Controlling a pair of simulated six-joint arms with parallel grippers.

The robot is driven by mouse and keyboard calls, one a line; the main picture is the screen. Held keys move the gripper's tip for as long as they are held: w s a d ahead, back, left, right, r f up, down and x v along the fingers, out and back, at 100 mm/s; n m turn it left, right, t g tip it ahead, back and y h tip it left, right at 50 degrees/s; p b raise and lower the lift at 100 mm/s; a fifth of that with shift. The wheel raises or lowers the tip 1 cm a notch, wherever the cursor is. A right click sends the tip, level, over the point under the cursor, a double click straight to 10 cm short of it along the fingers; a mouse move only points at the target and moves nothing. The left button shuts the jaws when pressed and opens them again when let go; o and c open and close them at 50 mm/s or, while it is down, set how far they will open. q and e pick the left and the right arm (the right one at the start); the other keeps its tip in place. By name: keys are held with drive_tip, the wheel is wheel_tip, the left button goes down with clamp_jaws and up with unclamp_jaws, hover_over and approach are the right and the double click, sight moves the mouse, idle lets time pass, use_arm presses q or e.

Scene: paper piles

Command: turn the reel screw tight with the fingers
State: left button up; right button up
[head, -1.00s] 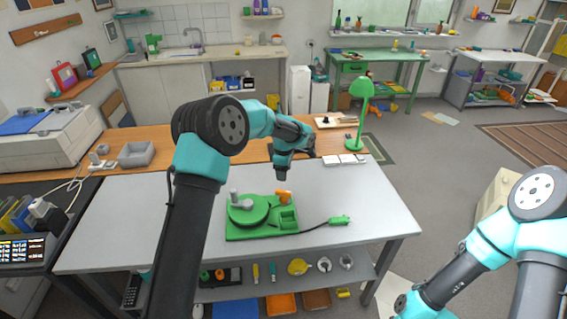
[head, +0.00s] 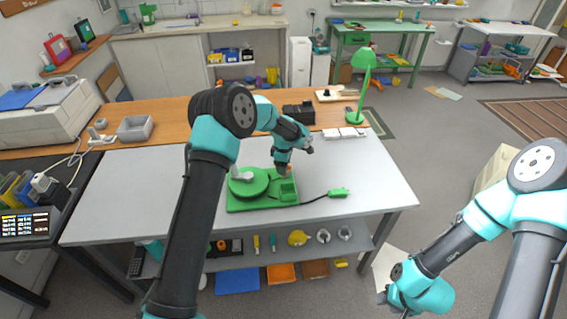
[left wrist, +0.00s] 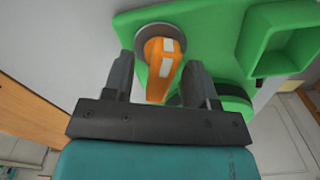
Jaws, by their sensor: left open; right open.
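The orange reel screw (head: 289,169) stands on the green reel base (head: 262,204), at its back right. In the left wrist view the screw (left wrist: 158,72) is an orange wing-like knob with white marks, in a round grey seat. My left gripper (left wrist: 160,82) is open, with one finger on each side of the knob and gaps visible between them. In the head view my left gripper (head: 285,164) points down at the screw and partly covers it. A green reel disc (head: 249,184) with a grey peg lies left of it.
A green open compartment (left wrist: 285,40) on the base rises near the left gripper. A black cord with a green plug (head: 338,192) runs right over the grey table (head: 370,190). A green lamp (head: 361,85) stands behind. The table's front is clear.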

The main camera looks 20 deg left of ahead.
use_arm(q)
drive_tip(key=shift+c, duration=0.5)
clamp_jaws()
